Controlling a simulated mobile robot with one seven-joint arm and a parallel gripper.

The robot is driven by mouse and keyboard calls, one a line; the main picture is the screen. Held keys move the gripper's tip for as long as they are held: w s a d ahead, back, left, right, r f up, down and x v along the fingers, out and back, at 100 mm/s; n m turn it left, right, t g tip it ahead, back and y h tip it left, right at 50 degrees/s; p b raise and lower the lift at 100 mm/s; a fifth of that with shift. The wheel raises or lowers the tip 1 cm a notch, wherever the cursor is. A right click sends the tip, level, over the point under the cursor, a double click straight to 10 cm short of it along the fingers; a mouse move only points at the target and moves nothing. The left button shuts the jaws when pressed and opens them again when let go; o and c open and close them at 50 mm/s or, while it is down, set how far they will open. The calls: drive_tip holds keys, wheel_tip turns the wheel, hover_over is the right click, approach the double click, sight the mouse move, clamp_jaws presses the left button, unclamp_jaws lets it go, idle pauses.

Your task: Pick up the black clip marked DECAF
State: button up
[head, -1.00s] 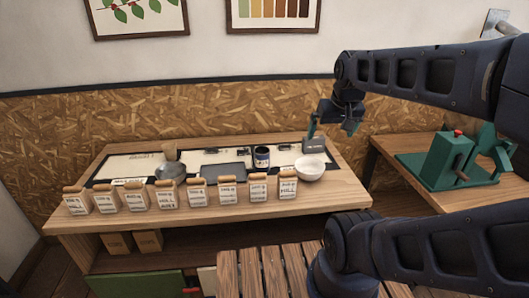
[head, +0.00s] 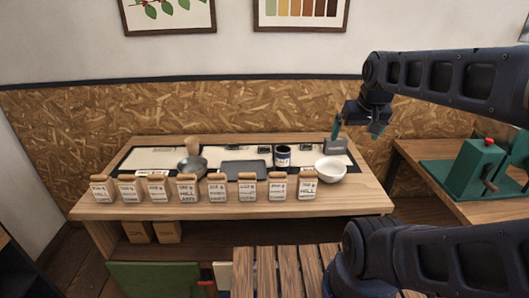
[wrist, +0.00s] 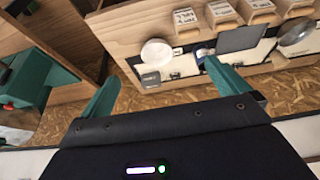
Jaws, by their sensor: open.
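Small black clips lie on the pale strip at the back of the wooden counter (head: 350,198). One black clip (head: 237,148) is left of centre, another black clip (head: 264,149) is beside it, and a dark clip-like piece (head: 307,148) is behind the white bowl. They are too small for me to read DECAF on any. My gripper (head: 357,130) hangs above the counter's back right end, its green fingers apart and nothing between them. In the wrist view my gripper (wrist: 162,80) is also open, with the counter beyond its fingers.
A white bowl (head: 331,169), a dark labelled tin (head: 282,156), a grey tray (head: 244,168) and a metal bowl (head: 192,166) stand on the counter. Several labelled bags line its front. A small dark box (head: 335,147) is below my gripper. A green machine (head: 474,165) stands on the right table.

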drive_tip(key=c, duration=1.2)
drive_tip(key=shift+o, duration=0.2)
drive_tip(key=shift+w, duration=0.1)
